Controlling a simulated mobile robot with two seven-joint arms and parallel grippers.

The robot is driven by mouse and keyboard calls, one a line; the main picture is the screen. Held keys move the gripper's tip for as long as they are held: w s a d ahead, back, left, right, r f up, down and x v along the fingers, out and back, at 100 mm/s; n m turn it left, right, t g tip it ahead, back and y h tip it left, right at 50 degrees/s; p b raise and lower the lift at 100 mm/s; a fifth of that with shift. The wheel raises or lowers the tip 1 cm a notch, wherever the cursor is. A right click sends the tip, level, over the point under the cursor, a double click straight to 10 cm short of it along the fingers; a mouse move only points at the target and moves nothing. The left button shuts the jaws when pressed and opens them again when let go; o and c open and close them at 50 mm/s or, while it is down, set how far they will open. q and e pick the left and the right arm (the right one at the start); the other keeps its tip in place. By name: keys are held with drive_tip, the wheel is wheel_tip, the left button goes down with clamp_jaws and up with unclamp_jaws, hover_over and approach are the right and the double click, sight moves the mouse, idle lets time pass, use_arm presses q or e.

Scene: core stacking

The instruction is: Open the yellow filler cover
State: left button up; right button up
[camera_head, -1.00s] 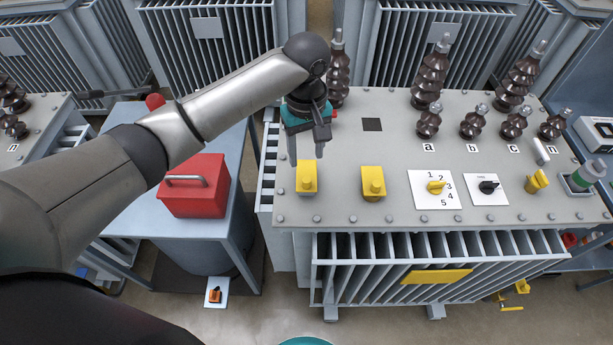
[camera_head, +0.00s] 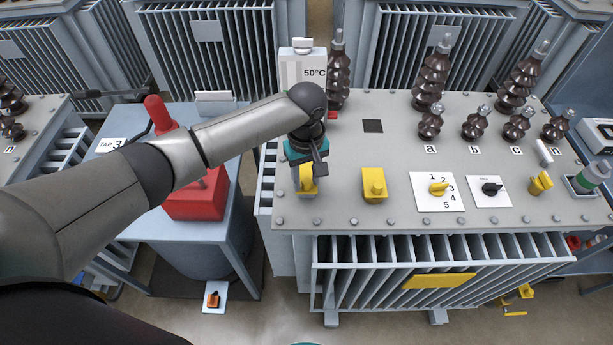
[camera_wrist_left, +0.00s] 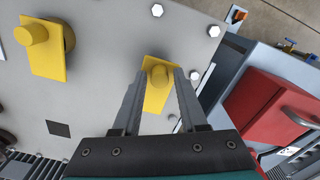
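Two yellow covers with round knobs sit on the grey transformer top: a left one (camera_head: 309,188) and a right one (camera_head: 374,186). No label tells me which is the filler cover. My left gripper (camera_head: 306,178) is over the left cover, which it partly hides in the head view. In the left wrist view, the fingers (camera_wrist_left: 160,72) are apart, one on each side of the left cover's knob (camera_wrist_left: 159,76). Narrow gaps seem to show beside the knob, so contact is not clear. The right cover (camera_wrist_left: 47,50) is at the upper left there.
A tap dial (camera_head: 437,190) and a black switch (camera_head: 490,188) lie right of the covers. Tall brown bushings (camera_head: 431,85) stand behind. A 50°C gauge (camera_head: 303,72) stands behind my wrist. A red toolbox (camera_head: 195,200) sits on the left table.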

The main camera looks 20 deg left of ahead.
use_arm(q)
clamp_jaws()
idle(1.1)
